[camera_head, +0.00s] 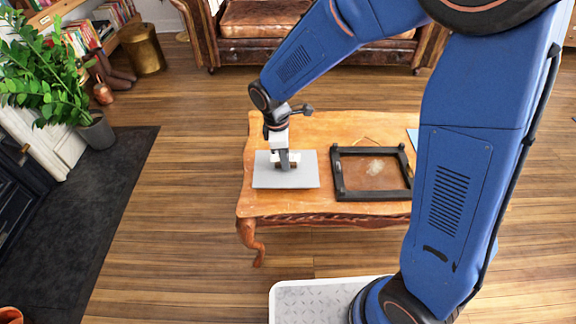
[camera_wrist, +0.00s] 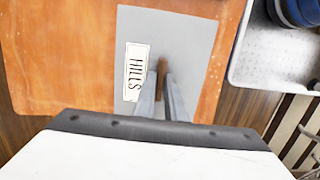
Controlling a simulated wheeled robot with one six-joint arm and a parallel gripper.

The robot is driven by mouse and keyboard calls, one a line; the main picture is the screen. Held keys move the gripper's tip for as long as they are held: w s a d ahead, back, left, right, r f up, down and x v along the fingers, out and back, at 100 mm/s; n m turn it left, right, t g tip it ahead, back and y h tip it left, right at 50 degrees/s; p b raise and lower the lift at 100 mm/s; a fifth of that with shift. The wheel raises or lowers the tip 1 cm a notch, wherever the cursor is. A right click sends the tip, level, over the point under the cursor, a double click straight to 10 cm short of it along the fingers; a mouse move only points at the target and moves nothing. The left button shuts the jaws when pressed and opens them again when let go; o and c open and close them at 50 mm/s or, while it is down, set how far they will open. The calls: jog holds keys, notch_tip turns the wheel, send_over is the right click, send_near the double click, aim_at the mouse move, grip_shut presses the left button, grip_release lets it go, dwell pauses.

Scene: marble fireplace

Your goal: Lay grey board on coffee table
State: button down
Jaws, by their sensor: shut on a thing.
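The grey board (camera_head: 264,178) is flat and level over the left part of the wooden coffee table (camera_head: 285,205). It looks to be on the tabletop or very close to it; I cannot tell if it touches. My gripper (camera_head: 285,164) points down over the board's middle and is shut on a small brown grip on the board. In the wrist view the fingers of my gripper (camera_wrist: 164,84) close around this brown piece on the grey board (camera_wrist: 185,40).
A dark square frame (camera_head: 372,195) lies on the table just right of the board, with a narrow gap between. A light blue item (camera_head: 412,136) is partly hidden by my arm. A leather sofa (camera_head: 262,18) stands behind.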

jog(key=shift+f, duration=1.85)
jog(key=shift+d, duration=0.1)
jog(key=c, duration=1.8)
grip_release()
jog(key=shift+f, duration=0.1)
jog(key=r, duration=0.4)
jog(key=a+r, duration=0.1)
jog(key=r, duration=0.7)
jog(key=shift+a, duration=0.25)
jog(key=shift+r, duration=0.1)
